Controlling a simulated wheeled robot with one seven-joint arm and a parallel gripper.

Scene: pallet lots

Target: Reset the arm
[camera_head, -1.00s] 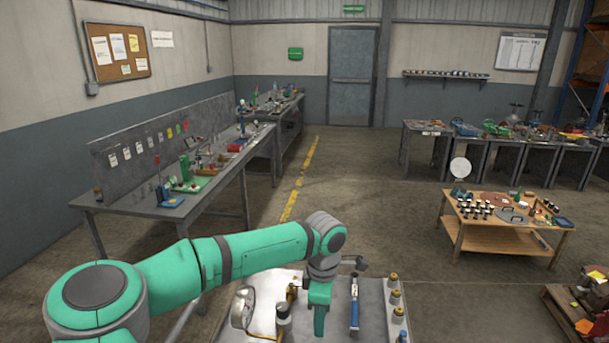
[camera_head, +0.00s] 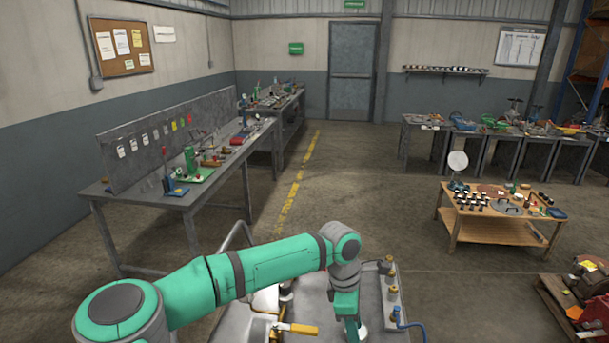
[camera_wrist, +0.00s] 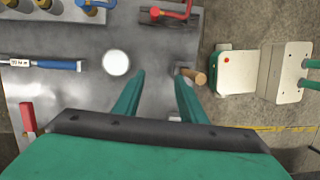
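My arm reaches across the lower part of the head view, over a grey metal tabletop (camera_head: 375,315). My gripper (camera_head: 346,325) points down over that top. In the wrist view my gripper (camera_wrist: 158,85) has its two green fingers spread apart, with bare metal surface between them and nothing held. A wooden handle end (camera_wrist: 190,75) lies close beside the right fingertip; I cannot tell whether they touch. A white disc (camera_wrist: 116,62) sits just left of the left fingertip.
The tabletop also bears a blue-handled tool (camera_wrist: 60,65), a red-handled part (camera_wrist: 170,13), a yellow-handled valve (camera_head: 300,328) and several brass-topped fittings (camera_head: 390,277). A long workbench (camera_head: 200,200) stands left, a low wooden table (camera_head: 485,232) right. Open floor lies between.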

